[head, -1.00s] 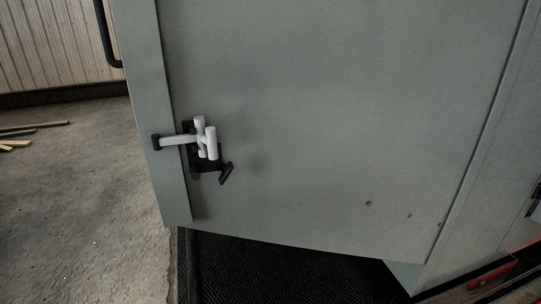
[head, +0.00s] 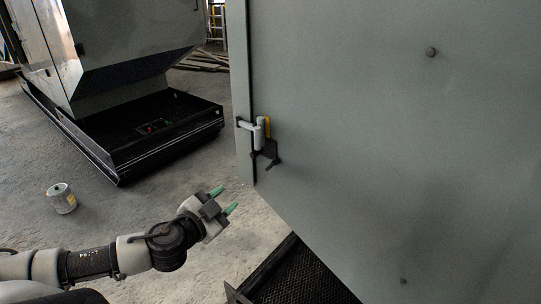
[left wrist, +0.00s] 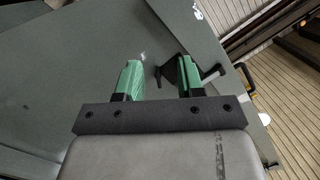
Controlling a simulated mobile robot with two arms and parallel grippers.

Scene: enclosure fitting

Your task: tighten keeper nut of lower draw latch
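The draw latch (head: 258,134), with pale grey and dark parts, is on the left edge of the grey-green enclosure panel (head: 370,130) in the head view. A yellow piece (head: 267,127) shows beside its pale upright part. The keeper nut is too small to make out. My left gripper (head: 224,200), with green fingertips, is open and empty, below and left of the latch and apart from it. In the left wrist view, its fingers (left wrist: 160,78) stand apart, and a dark latch part (left wrist: 168,72) shows beyond, partly hidden by the right finger. My right gripper is not in view.
A dark mesh platform (head: 300,278) lies under the panel. The floor between the can and my left gripper is clear.

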